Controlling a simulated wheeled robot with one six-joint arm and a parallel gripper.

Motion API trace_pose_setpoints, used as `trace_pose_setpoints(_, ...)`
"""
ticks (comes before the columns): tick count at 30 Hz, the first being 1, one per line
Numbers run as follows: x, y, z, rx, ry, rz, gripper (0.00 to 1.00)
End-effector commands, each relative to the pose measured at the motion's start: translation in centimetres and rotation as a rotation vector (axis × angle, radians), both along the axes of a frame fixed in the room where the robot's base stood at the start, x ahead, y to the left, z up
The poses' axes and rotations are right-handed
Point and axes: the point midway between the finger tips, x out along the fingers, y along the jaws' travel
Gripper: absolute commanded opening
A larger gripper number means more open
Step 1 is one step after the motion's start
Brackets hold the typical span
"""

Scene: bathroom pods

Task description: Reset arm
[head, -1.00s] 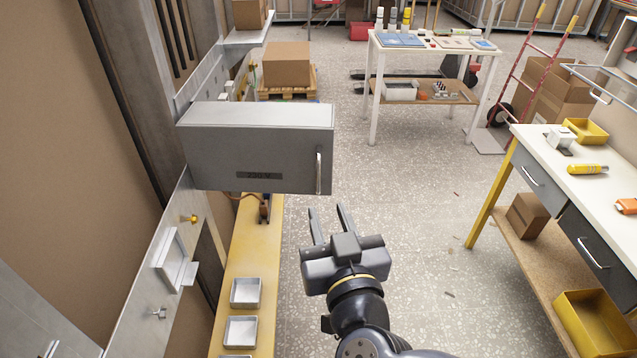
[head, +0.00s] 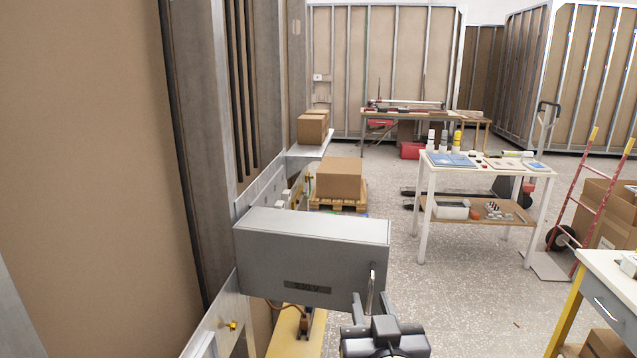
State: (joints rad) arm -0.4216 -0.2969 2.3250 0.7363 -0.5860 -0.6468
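My gripper (head: 375,308) shows at the bottom of the head view, to the right of the middle. Its two dark fingers point away from me, stand apart and have nothing between them. The grey box marked 230 V (head: 312,258) is fixed on the left wall. Its upright handle (head: 371,288) is close to my fingertips in the picture; I cannot tell whether they touch. Most of my arm is below the picture's edge.
A yellow bench (head: 290,335) runs under the grey box. A white table (head: 478,178) stands at the back right, and a workbench (head: 608,275) at the right edge. A carton (head: 340,178) sits on a pallet. The speckled floor between is clear.

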Motion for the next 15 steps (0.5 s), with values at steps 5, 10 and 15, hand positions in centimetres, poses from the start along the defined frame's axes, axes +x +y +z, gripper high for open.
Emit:
trace_pose_setpoints(5, 2.0, 0.0, -0.1, -0.001, 0.001, -0.003, 0.30)
trace_pose_setpoints(10, 2.9, 0.0, -0.1, -0.001, 0.001, -0.002, 0.30)
trace_pose_setpoints(15, 3.2, 0.0, 0.0, 0.000, 0.000, -0.002, 0.30)
